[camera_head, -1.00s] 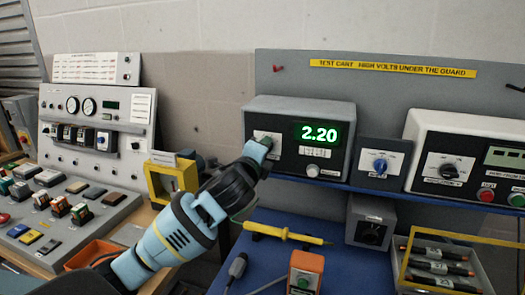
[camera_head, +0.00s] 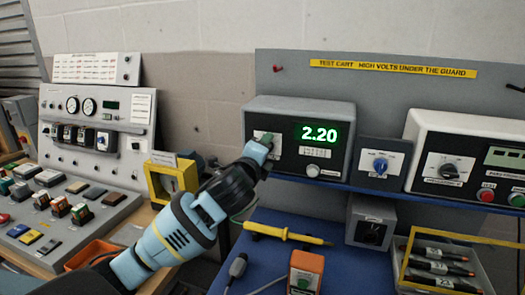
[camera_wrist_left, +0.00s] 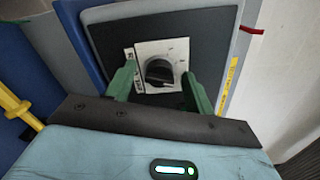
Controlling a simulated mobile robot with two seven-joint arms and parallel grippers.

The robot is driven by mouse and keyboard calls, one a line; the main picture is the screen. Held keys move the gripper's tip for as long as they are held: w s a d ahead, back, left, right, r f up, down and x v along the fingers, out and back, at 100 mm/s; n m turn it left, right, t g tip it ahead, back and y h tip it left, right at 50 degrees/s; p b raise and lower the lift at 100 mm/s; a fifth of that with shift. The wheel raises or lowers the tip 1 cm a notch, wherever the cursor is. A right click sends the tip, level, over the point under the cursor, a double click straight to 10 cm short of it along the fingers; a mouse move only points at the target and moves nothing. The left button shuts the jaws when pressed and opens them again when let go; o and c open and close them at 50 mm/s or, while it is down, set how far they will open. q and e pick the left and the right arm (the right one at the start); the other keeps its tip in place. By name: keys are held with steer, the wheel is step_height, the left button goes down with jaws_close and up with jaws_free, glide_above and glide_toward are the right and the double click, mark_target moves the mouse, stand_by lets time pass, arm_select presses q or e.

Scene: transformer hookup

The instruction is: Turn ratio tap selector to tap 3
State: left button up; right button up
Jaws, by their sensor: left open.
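The instrument with the green 2.20 display (camera_head: 318,134) stands on the blue shelf. In the left wrist view a black round knob (camera_wrist_left: 159,73) sits on a pale square plate (camera_wrist_left: 176,48) with small marks. It appears to be the tap selector at the instrument's left; its label is too small to read. My left gripper (camera_head: 268,143) is in front of this plate and largely hides the knob in the head view. Its green fingers are open, one on each side of the knob, with visible gaps in the left wrist view. My right gripper is not in view.
A box with a blue knob (camera_head: 380,165) and a white instrument with a black knob (camera_head: 448,171) stand to the right. Below lie a yellow probe (camera_head: 285,234), an orange device (camera_head: 305,272) and a yellow-framed tray (camera_head: 405,273). A yellow frame (camera_head: 151,183) stands left of my arm.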

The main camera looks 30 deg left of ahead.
arm_select(q)
steer(key=v, duration=0.7)
steer(key=shift+s, duration=0.35)
steer(key=shift+d+f, duration=0.1)
